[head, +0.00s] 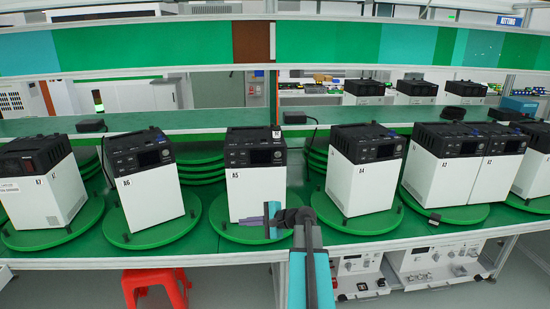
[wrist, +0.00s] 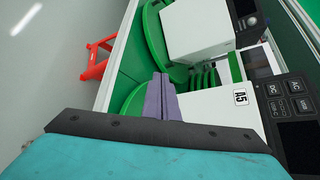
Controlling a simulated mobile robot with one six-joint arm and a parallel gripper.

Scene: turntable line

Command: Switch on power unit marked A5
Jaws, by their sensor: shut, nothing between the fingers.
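The power unit marked A5 (head: 262,192) stands upright on a green turntable (head: 228,233) in the middle of the row. It has a white body and a black top panel with a dark display (head: 262,157). In the wrist view, the A5 unit (wrist: 210,107) lies to the right, turned sideways. Its black panel (wrist: 285,110) there shows buttons marked AC and DC and part of a dark screen. My gripper (head: 252,221) is in front of the unit's lower white face, below the panel. Its purple fingers (wrist: 160,95) are together and empty. I cannot tell whether they touch the unit.
Unit A6 (head: 153,202) stands to the left and unit A4 (head: 361,183) to the right, each on a turntable. More units stand farther along both sides. Stacked green discs (head: 202,166) sit behind. A red stool (head: 155,286) is below the table's front edge.

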